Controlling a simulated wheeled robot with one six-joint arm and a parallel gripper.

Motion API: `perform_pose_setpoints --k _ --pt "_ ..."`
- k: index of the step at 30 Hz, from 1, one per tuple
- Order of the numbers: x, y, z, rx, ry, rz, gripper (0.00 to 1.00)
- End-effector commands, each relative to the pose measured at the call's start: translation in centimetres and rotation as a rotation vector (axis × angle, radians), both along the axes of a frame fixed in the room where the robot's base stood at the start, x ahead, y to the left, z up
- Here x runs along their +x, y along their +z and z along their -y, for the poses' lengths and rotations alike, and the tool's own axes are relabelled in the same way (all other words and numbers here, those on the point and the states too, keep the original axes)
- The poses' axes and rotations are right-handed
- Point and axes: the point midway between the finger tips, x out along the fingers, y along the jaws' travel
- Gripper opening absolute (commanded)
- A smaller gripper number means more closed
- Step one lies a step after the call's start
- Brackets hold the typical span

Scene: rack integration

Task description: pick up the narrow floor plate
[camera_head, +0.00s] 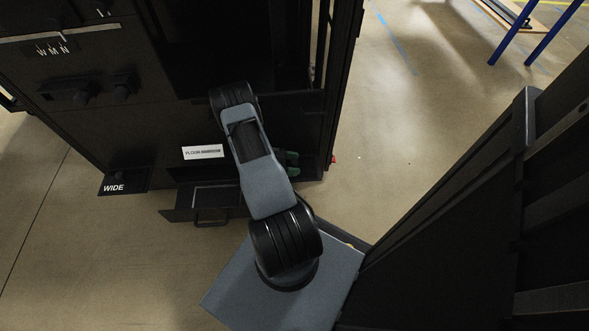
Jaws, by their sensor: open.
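A white label (203,152) reading FLOOR-NARROW is on the lower front of the black rack, left of my arm. Below it a dark flat panel with a handle (210,222) sticks out low at the rack's foot. It may be the narrow floor plate, but I cannot tell for sure. My arm covers part of the area to its right. My arm rises from its grey base and bends over at the rack front. My gripper cannot be made out; it seems hidden behind the arm. Small dark green parts (290,158) show right of the arm, too dark to identify.
The black rack (90,125) fills the upper left. A dark plate marked WIDE (124,183) sticks out at its lower left. Bare floor (420,150) lies right of the rack. Blue posts (512,32) stand at the upper right.

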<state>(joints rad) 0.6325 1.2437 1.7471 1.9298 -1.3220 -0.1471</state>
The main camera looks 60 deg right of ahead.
Motion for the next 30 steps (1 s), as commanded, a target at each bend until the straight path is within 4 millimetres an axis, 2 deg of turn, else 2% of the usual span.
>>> perform_pose_setpoints --k 9,27,30 --pt "-0.32 -0.10 0.26 0.001 0.002 0.001 0.63" --pt "-0.31 -0.11 0.25 0.001 0.002 0.001 0.06" --pt "-0.29 -0.06 0.26 0.000 0.002 0.000 0.00"
